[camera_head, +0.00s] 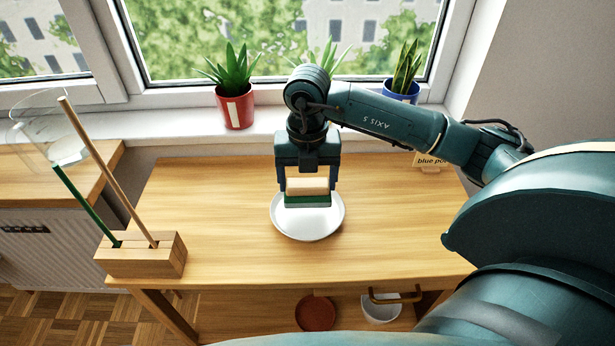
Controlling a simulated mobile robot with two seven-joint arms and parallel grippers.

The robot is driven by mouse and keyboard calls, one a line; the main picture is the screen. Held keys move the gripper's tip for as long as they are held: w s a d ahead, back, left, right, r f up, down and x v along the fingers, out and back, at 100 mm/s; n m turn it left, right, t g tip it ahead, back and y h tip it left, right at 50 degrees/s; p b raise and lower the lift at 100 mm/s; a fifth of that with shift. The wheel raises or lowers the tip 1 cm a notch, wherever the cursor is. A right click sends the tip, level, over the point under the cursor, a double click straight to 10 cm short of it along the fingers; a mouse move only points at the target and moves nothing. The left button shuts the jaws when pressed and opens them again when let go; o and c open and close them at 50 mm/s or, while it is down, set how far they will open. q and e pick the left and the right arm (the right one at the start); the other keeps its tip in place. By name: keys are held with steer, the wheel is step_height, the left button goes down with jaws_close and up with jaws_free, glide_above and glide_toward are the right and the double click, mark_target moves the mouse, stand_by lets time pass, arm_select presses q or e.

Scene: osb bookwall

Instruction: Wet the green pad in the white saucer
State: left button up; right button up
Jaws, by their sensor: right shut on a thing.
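The green pad (307,201) is the lower layer of a small block with a tan upper part (307,185). My right gripper (307,190) points down and is shut on this block, one finger on each side. The white saucer (307,226) lies on the wooden table, directly below the pad. The pad is over the back half of the saucer; I cannot tell whether it touches the saucer's surface. Whether the saucer holds water is not clear. My left gripper is not in view.
A wooden block (142,258) with two upright sticks stands at the table's left front. Potted plants in red (235,110) and blue (400,92) pots line the sill. A "blue pot" card (432,161) stands back right.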

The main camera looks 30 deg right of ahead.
mark_target(307, 182)
steer(key=shift+r, duration=0.15)
step_height(307, 182, up, 4)
steer(key=p, duration=0.3)
stand_by(0.8)
